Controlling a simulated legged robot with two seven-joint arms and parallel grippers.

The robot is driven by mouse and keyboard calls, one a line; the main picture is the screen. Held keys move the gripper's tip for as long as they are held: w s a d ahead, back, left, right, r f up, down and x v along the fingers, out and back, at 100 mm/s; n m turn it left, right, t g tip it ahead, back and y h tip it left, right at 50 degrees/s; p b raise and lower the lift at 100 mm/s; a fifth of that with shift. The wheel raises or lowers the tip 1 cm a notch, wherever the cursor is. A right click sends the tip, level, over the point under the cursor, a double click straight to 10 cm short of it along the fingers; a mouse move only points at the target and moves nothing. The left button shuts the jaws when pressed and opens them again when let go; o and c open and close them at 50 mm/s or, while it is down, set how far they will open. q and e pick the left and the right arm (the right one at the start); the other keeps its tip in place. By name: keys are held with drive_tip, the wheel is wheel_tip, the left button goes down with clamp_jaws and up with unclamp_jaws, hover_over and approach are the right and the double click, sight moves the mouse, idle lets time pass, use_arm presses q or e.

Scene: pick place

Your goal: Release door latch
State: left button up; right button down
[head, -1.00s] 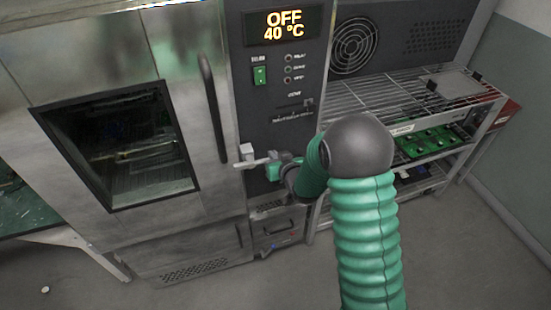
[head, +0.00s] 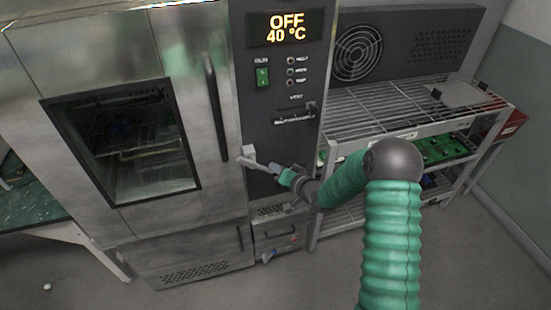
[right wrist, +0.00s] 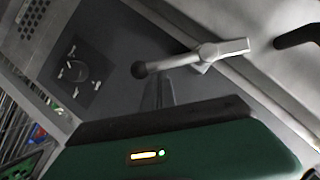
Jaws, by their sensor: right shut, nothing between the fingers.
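The door latch (head: 249,154) is a pale metal lever at the right edge of the steel oven door (head: 190,215). In the right wrist view, the latch (right wrist: 190,60) has a dark round knob on its free end and a pale block at its other end. My right gripper (head: 276,169) is at the lever's free end. In the right wrist view, its thin fingers (right wrist: 164,88) are shut and empty, close to the lever near the knob. I cannot tell whether they touch it. The door looks closed. My left gripper is not in view.
A dark vertical door handle (head: 215,108) is above the latch. The control panel (head: 290,95) reads OFF, 40 °C. A wire rack (head: 400,112) with green boards stands to the right. Floor (head: 200,292) is free in front.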

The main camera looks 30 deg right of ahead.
drive_tip(key=shift+a+f+m+t+y+b, duration=0.2)
drive_tip(key=shift+f+m+y, duration=0.1)
drive_tip(key=shift+f+m, duration=0.25)
drive_tip(key=shift+a+f+m+t+y+b, duration=0.2)
drive_tip(key=shift+f+m+y, duration=0.1)
drive_tip(key=shift+f+m, duration=0.2)
drive_tip(key=shift+w+a+f+m+t+y+b, duration=0.2)
drive_tip(key=shift+a+f+m+t+b, duration=0.35)
drive_tip(key=shift+m, duration=0.45)
drive_tip(key=shift+w+a+f+m+t+y+b, duration=0.1)
drive_tip(key=shift+a+f+m+t+y+b, duration=0.3)
drive_tip(key=shift+a+m+b, duration=0.4)
drive_tip(key=shift+w+a+f+m+t+y+b, duration=0.2)
drive_tip(key=shift+a+f+m+t+b, duration=0.25)
drive_tip(key=shift+m+b, duration=0.5)
drive_tip(key=shift+m, duration=0.3)
drive_tip(key=shift+a, duration=0.1)
